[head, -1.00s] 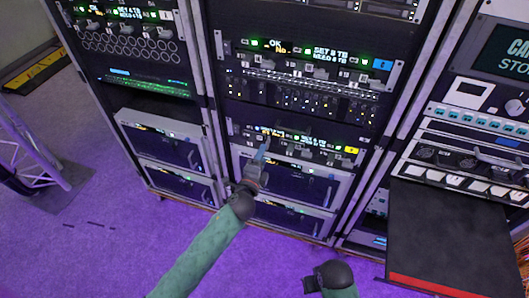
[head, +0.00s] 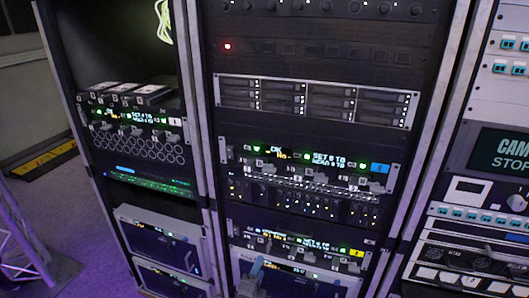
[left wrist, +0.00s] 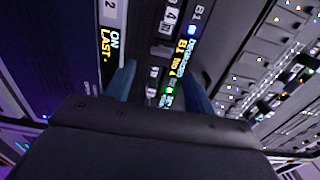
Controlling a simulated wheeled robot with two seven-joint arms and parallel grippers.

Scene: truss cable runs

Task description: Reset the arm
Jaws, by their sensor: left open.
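My left gripper (head: 256,267) shows at the bottom of the head view, in front of the middle rack. Its blue fingertip overlaps the lower edge of the lower switch panel (head: 335,254), which carries a yellow tag and small lit displays. In the left wrist view, the two blue fingers (left wrist: 160,88) stand apart with nothing seen between them. Lit labels and displays of a panel (left wrist: 178,52) show beyond them. I cannot tell whether the fingertips touch the panel. My right gripper is not in view.
An upper switch panel (head: 378,168) with a blue tag sits above the lower one. A drive bay unit (head: 316,101) is higher up. The left rack holds a panel of round ports (head: 137,147). A truss (head: 18,245) stands at the far left. A control rack (head: 480,215) is at the right.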

